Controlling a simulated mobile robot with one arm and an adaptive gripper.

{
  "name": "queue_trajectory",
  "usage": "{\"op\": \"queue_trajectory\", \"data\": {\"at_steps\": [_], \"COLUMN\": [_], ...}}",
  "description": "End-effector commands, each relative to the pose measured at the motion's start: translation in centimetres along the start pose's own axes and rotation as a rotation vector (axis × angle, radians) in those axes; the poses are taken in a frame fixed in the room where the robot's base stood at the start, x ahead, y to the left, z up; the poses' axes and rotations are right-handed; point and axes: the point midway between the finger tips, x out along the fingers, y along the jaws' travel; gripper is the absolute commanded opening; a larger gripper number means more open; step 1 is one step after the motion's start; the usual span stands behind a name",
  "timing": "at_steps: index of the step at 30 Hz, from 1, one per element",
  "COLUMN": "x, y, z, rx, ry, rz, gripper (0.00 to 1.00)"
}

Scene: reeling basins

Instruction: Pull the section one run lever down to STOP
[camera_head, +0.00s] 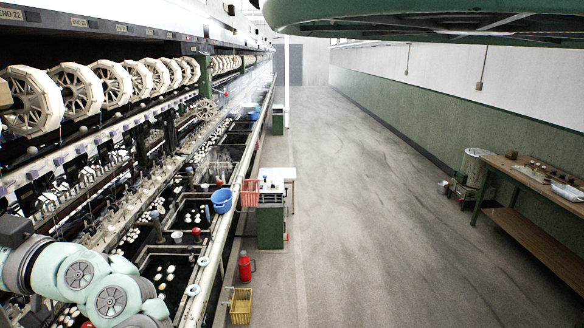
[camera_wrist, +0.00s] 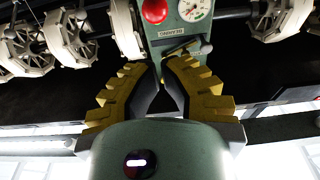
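In the wrist view, a green control box (camera_wrist: 166,42) stands just beyond my fingertips, with an upside-down label plate (camera_wrist: 178,31). Whether a finger touches the box or lever is unclear. In the head view only my arm shows at lower left; the gripper is out of frame.
The box carries a red button (camera_wrist: 155,10) and a dial gauge (camera_wrist: 194,8). White reels (camera_wrist: 68,38) flank it. In the head view, basins and a blue bucket (camera_head: 221,200) line the machine. The aisle (camera_head: 350,200) is clear; a wooden table (camera_head: 520,182) stands right.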

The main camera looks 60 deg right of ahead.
Motion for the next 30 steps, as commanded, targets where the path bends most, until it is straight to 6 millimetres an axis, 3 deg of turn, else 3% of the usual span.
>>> {"op": "queue_trajectory", "data": {"at_steps": [18,30], "x": [8.6,10.4], "y": [-0.1,-0.1], "z": [0.0,-0.1], "rx": [-0.001,-0.001], "ry": [0.002,0.002], "rz": [-0.004,-0.001], "gripper": [0.0,0.0]}}
